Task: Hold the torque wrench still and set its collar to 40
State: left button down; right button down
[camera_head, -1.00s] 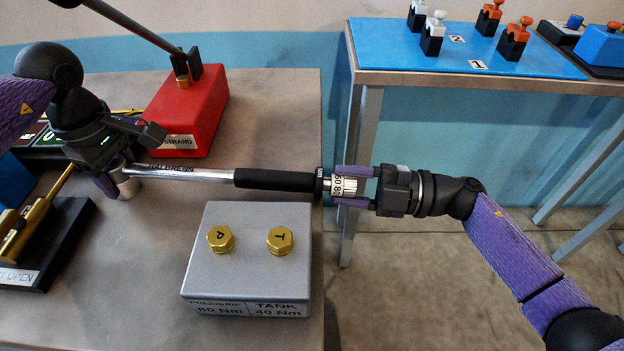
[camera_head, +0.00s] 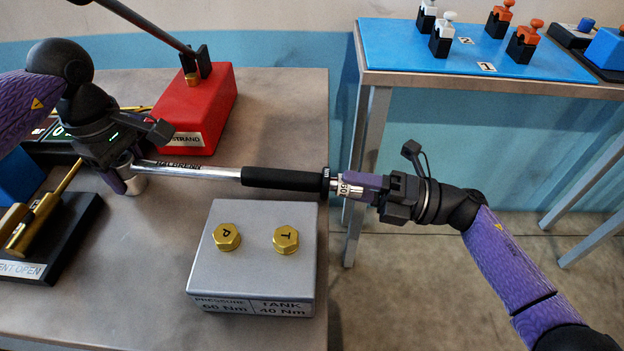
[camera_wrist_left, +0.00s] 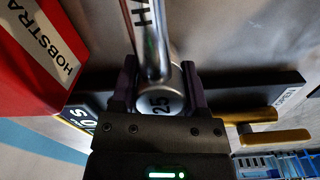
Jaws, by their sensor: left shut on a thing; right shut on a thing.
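The torque wrench (camera_head: 208,171) lies level across the table, with a steel shaft, a black grip (camera_head: 284,179) and a white marked collar (camera_head: 347,186) at its right end, past the table edge. My left gripper (camera_head: 128,180) is shut on the wrench's head; the left wrist view shows the round head (camera_wrist_left: 164,98) marked 25 between its fingers. My right gripper (camera_head: 362,187) is shut on the collar. Its fingers cover much of the collar, so the set value cannot be read. A grey block with two brass caps (camera_head: 252,276) reads "PRESSURE 60 Nm" and "TANK 40 Nm".
A red block with a lever (camera_head: 205,112) stands behind the wrench. A black stand with brass parts (camera_head: 72,235) is at the left. A blue-topped table (camera_head: 410,50) with several small clamps stands at the back right. Open floor lies below my right arm.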

jog(key=shift+f+n, duration=0.1)
jog(key=shift+n, duration=0.3)
jog(key=shift+c, duration=1.1)
grip_release()
jog(key=s+d+f, duration=0.1)
jog(key=d, duration=1.1)
jog(key=shift+s+f, duration=0.25)
pick_arm(q)
grip_release()
